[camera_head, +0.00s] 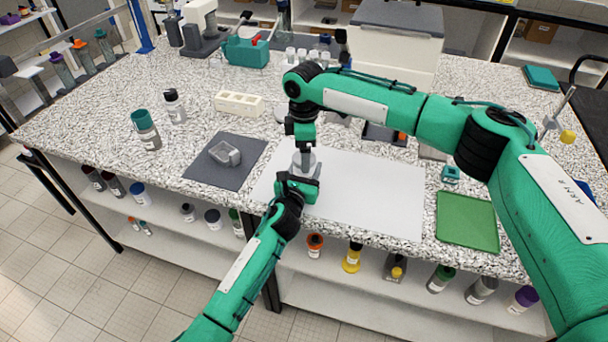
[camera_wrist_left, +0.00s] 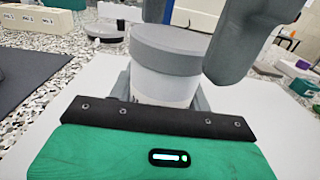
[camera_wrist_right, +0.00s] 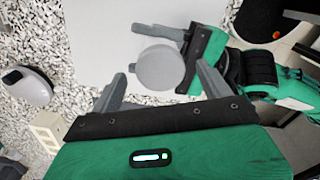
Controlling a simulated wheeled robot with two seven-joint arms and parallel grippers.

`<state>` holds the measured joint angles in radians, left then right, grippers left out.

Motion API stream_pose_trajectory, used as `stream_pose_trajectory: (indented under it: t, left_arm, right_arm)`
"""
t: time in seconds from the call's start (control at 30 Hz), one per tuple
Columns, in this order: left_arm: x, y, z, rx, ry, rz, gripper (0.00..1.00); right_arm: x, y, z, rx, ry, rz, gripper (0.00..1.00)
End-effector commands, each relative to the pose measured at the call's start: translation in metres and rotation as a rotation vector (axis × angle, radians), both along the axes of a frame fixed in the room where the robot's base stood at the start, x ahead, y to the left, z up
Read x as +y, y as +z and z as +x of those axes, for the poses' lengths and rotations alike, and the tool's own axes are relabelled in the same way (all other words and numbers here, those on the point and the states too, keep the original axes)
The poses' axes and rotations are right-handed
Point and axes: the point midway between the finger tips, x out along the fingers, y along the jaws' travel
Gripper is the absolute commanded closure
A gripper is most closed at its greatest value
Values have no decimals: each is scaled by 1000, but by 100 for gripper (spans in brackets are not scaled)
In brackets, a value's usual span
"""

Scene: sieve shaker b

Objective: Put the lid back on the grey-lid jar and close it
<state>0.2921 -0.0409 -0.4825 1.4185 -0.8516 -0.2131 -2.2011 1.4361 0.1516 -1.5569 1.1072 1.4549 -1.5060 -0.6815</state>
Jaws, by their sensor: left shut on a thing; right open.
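The jar (camera_wrist_left: 165,85) stands upright on the white sheet with a pale body. Its round grey lid (camera_wrist_left: 168,48) sits on top, looking level; I cannot tell how tightly it is closed. The lid also shows from above in the right wrist view (camera_wrist_right: 160,67). My left gripper (camera_head: 303,176) is shut around the jar's body from the near side. My right gripper (camera_wrist_right: 162,82) is open above the jar and points down, with one finger on each side of the lid. In the head view, the right wrist (camera_head: 305,132) is directly over the jar.
The white sheet (camera_head: 370,190) is otherwise mostly clear. A white rack (camera_head: 238,103) and bottles (camera_head: 146,130) stand farther back left.

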Motion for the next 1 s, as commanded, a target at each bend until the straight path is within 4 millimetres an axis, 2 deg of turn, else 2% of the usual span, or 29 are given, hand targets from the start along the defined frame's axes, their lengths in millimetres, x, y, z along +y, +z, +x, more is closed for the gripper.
stream_pose_trajectory:
  t: [0.2,0.4,0.6,0.9,0.93,1.0]
  left_arm:
    - [0,-1,0,1,0,0,100]
    - [0,-1,0,1,0,0,100]
    - [0,-1,0,1,0,0,100]
    - [0,-1,0,1,0,0,100]
    - [0,-1,0,1,0,0,45]
    - [0,0,0,1,0,0,31]
  right_arm:
    - [0,48,0,-3,1,2,20]
    - [0,84,1,-2,0,1,20]
    - [0,101,0,-1,0,0,20]
    - [0,103,0,0,0,0,20]
    - [0,103,0,0,0,0,20]
    - [0,103,0,0,0,0,20]
